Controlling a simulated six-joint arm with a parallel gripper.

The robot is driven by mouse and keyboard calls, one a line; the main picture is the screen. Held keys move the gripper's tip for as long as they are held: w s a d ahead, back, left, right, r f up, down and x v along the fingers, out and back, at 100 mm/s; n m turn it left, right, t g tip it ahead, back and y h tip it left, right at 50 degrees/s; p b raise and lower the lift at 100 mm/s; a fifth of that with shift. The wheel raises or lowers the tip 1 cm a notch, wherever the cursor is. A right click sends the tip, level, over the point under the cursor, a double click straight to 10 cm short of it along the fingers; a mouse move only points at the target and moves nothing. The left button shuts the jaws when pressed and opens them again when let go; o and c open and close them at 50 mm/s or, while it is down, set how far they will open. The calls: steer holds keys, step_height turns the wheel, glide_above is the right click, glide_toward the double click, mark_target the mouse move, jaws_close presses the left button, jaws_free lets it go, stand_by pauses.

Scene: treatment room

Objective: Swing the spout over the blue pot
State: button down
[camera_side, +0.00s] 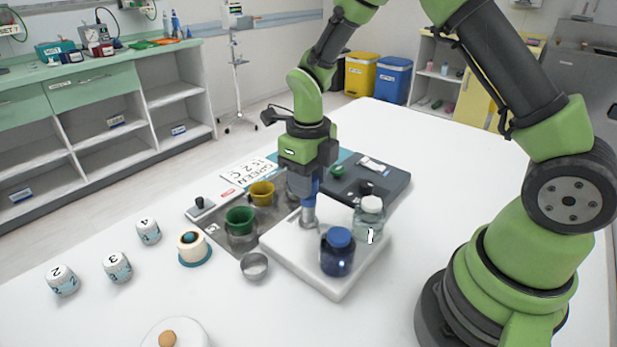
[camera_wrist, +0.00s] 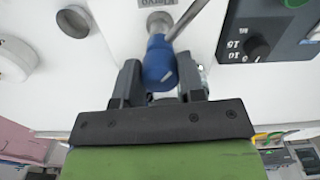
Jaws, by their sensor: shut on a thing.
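My gripper (camera_side: 305,190) is over the white stand plate (camera_side: 335,285) in the side view. In the wrist view its two dark fingers (camera_wrist: 160,82) are shut on a blue handle (camera_wrist: 158,62). The handle also shows in the side view (camera_side: 308,187) above a metal post (camera_side: 309,216). In the wrist view a thin metal rod (camera_wrist: 190,18), which looks like the spout, slants up and right from the handle. A dark blue jar with a blue lid (camera_side: 337,252) stands on the plate, in front of my gripper. I cannot tell whether another blue pot is hidden behind my gripper.
A green pot (camera_side: 239,220) and a yellow pot (camera_side: 262,193) stand on the grey mat left of the plate. A clear jar (camera_side: 369,215) is close on the right. A dark box with knobs (camera_side: 395,180) lies behind. Numbered jars (camera_side: 117,266) stand front left.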

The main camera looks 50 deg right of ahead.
stand_by(0.3)
steer(key=c, duration=0.7)
jaws_free()
step_height(320, 180, up, 9)
steer(key=shift+r, duration=0.5)
steer(key=shift+r, duration=0.1)
steer(key=s+a+r+n+t, duration=0.1)
steer(key=s+r+n+t, duration=0.1)
steer(key=s+n, duration=0.4)
steer(key=s+r+n+t+y, duration=0.1)
steer(key=s+r+n, duration=0.3)
steer(key=n, duration=1)
steer(key=s+a+r+n+t+y, duration=0.1)
steer(key=s+r+n+t, duration=0.3)
steer(key=s+n, duration=0.3)
steer(key=shift+s+a+r+n, duration=0.1)
steer(key=shift+s+a+n, duration=0.1)
steer(key=shift+n, duration=0.8)
steer(key=shift+s+a+n, duration=0.15)
steer(key=shift+n, duration=0.85)
